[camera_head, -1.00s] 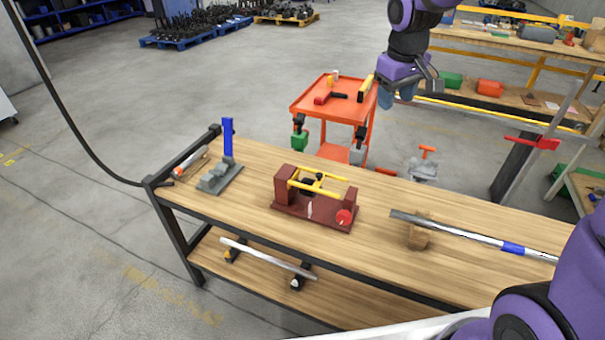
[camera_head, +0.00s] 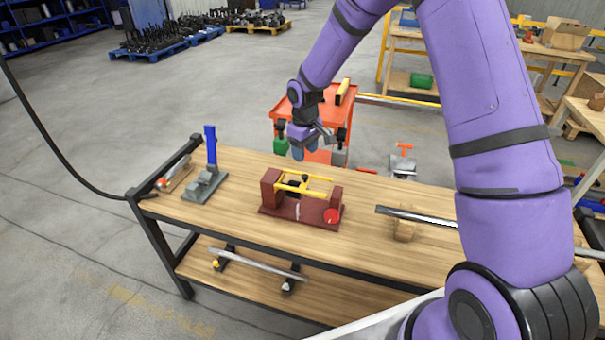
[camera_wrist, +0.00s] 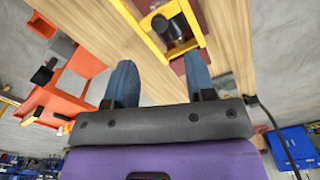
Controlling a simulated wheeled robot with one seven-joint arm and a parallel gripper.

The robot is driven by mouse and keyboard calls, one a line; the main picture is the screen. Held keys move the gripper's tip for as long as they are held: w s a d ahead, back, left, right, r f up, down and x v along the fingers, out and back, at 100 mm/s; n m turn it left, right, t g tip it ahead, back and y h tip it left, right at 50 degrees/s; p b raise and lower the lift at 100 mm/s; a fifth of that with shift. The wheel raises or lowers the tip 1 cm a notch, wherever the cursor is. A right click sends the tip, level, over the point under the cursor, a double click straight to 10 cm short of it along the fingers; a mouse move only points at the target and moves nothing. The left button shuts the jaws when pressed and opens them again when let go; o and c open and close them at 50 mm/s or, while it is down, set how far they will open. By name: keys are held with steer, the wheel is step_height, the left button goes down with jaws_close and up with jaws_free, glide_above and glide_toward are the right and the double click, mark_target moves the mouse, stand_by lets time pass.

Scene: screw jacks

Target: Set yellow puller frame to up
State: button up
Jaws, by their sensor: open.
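The yellow puller frame (camera_head: 312,177) lies about level across the top of a dark red block fixture (camera_head: 290,211) on the wooden bench. In the wrist view the two blue-grey fingers of my gripper (camera_wrist: 157,80) are spread and empty. The yellow frame (camera_wrist: 201,22) shows beyond the fingertips, with a dark screw part (camera_wrist: 170,27) inside it.
A blue upright on a grey jack (camera_head: 207,180) stands at the bench's left end. A metal bar (camera_head: 415,215) rests on a wooden block to the right. An orange cart (camera_head: 345,105) stands behind the bench. The bench top between fixture and grey jack is clear.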

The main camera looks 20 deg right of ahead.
mark_target(305, 176)
step_height(305, 176, down, 9)
steer(key=shift+r, duration=0.15)
stand_by(0.4)
jaws_close()
